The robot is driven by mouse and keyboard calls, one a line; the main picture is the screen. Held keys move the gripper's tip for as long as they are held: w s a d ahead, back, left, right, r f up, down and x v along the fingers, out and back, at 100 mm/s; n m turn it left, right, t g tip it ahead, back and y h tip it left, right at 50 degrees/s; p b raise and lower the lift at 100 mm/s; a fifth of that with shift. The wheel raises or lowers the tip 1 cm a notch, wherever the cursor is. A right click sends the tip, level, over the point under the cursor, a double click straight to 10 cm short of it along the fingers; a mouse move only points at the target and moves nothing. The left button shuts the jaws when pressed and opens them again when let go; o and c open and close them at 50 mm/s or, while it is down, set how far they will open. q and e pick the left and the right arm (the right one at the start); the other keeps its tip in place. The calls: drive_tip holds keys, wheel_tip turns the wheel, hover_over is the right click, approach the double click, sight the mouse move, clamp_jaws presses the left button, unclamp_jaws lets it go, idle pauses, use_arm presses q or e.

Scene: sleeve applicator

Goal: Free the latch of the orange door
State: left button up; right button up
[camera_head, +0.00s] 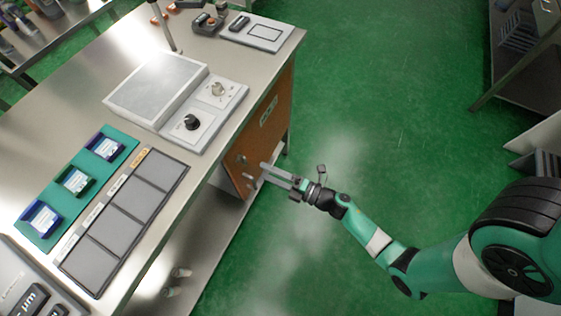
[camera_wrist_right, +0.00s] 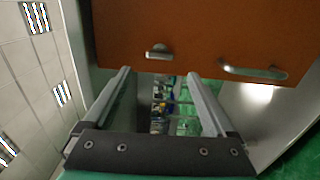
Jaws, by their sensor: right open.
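The orange door (camera_head: 262,128) is the upright panel on the right side of the workbench, below its top. In the right wrist view the door (camera_wrist_right: 200,25) fills the top. It carries a small silver latch (camera_wrist_right: 158,51) and a longer silver bar handle (camera_wrist_right: 253,72) to the right of it. My right gripper (camera_head: 263,172) reaches toward the door's lower part from the right. In the wrist view its two fingers (camera_wrist_right: 158,73) are spread, with the latch lined up between them and nothing held. Whether the fingertips touch the door I cannot tell. My left gripper is not in view.
The workbench top (camera_head: 180,178) overhangs an open lower shelf. On it are a white control box with knobs (camera_head: 191,123), a teal tray (camera_head: 109,134) and a grey panelled mat (camera_head: 143,200).

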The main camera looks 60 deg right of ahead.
drive_tip(key=s, duration=0.4)
drive_tip(key=shift+s+p, duration=0.35)
drive_tip(key=shift+p, duration=0.05)
